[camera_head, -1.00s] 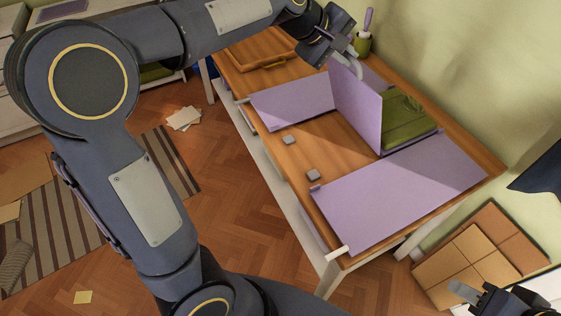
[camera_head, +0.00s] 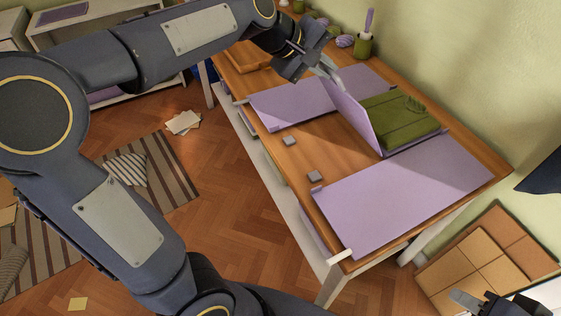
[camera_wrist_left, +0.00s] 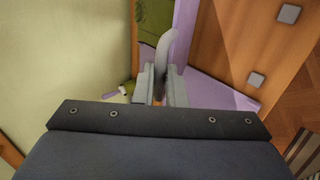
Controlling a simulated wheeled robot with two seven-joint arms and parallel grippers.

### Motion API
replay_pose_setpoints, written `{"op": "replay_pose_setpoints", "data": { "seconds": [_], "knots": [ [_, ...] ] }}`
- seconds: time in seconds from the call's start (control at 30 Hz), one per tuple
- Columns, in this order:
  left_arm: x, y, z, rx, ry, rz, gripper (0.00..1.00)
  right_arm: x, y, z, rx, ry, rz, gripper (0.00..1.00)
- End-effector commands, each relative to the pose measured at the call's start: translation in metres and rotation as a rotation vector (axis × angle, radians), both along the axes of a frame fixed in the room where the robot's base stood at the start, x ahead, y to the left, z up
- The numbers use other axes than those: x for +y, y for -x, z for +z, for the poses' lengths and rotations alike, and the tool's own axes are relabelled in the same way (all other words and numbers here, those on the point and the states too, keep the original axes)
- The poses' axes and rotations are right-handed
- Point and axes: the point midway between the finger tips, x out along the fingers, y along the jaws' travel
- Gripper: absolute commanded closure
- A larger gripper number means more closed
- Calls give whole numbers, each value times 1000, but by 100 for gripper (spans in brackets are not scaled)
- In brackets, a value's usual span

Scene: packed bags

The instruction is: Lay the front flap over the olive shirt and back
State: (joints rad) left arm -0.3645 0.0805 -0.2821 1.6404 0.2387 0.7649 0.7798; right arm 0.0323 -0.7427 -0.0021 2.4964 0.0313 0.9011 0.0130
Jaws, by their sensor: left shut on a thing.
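The purple folding board lies open on the wooden table, with a flat left panel (camera_head: 290,108) and a flat right panel (camera_head: 400,195). Its front flap (camera_head: 352,115) stands steeply tilted, leaning away from the shirt toward the table's front side. The folded olive shirt (camera_head: 400,122) lies behind the flap, its top uncovered. The wrist view shows the gripper (camera_wrist_left: 163,75) beside the purple flap (camera_wrist_left: 186,28) and part of the shirt (camera_wrist_left: 146,18). My right gripper (camera_head: 475,300) is at the bottom right, away from the table, partly cut off.
Two small grey blocks (camera_head: 289,141) (camera_head: 315,177) lie near the table's front edge. A green cup (camera_head: 364,45) with a purple-handled tool stands at the back, by the wall. A wooden tray (camera_head: 247,57) is at the far end. Cardboard boxes (camera_head: 480,250) stand at right.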

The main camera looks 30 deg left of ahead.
Motion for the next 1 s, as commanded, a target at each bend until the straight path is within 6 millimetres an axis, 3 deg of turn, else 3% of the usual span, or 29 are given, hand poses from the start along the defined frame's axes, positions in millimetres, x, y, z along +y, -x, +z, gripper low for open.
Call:
{"op": "replay_pose_setpoints", "data": {
  "seconds": [0.4,0.83,1.0],
  "knots": [
    [23,30,-34,-1,1,3,96,0,0,-33,0,0,0,64],
    [27,36,-37,0,1,1,96,0,0,-35,0,0,0,64],
    [31,41,-47,-1,1,1,96,0,0,-45,0,0,0,64]
  ]
}}
